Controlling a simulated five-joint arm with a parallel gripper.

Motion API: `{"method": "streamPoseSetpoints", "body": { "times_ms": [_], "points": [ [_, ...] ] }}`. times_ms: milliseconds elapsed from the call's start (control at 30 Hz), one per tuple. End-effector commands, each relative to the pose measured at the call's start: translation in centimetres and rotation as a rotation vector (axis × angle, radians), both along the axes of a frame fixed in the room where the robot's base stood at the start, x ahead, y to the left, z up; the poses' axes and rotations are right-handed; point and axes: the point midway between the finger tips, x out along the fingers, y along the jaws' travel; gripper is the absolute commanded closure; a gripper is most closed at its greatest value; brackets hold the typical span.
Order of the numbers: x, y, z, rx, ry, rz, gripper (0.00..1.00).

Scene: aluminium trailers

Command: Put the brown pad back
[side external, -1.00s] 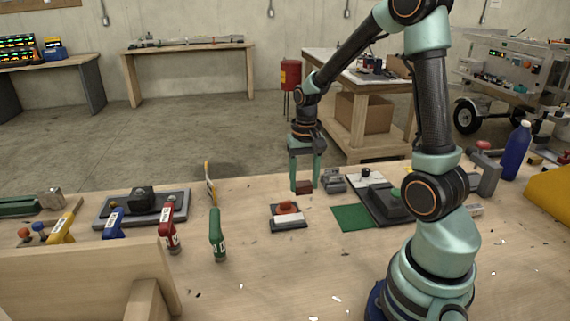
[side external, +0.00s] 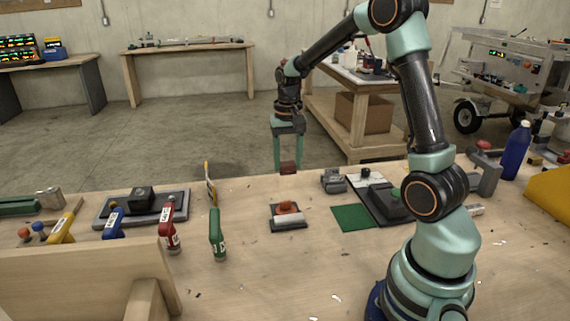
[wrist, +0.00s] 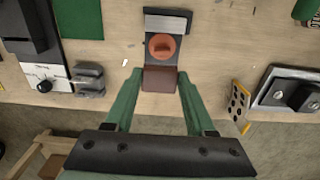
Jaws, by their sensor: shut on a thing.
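My gripper (side external: 288,166) is shut on the brown pad (side external: 288,168) and holds it in the air near the far edge of the bench. In the wrist view the brown pad (wrist: 160,79) sits between the green fingertips of my gripper (wrist: 160,82). Beyond it in that view lies a dark base with an orange round knob (wrist: 162,46) and a grey block (wrist: 167,22). In the side view this base (side external: 289,224) lies on the bench, nearer the camera than the pad and apart from it.
A green mat (side external: 352,218) and a black-and-white device (side external: 378,199) lie to the right, with a small grey clamp-like part (side external: 333,181) behind. Several coloured-handled tools, such as the green one (side external: 217,234), stand at left.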

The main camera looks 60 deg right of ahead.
Motion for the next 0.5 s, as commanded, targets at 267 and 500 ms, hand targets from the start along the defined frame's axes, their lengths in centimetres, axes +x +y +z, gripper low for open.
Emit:
{"method": "streamPoseSetpoints", "body": {
  "times_ms": [267,500],
  "points": [
    [5.9,-1.1,3.0,0.001,0.001,0.001,0.97],
    [9.8,-1.5,5.5,0.001,0.002,0.001,0.97]
  ]
}}
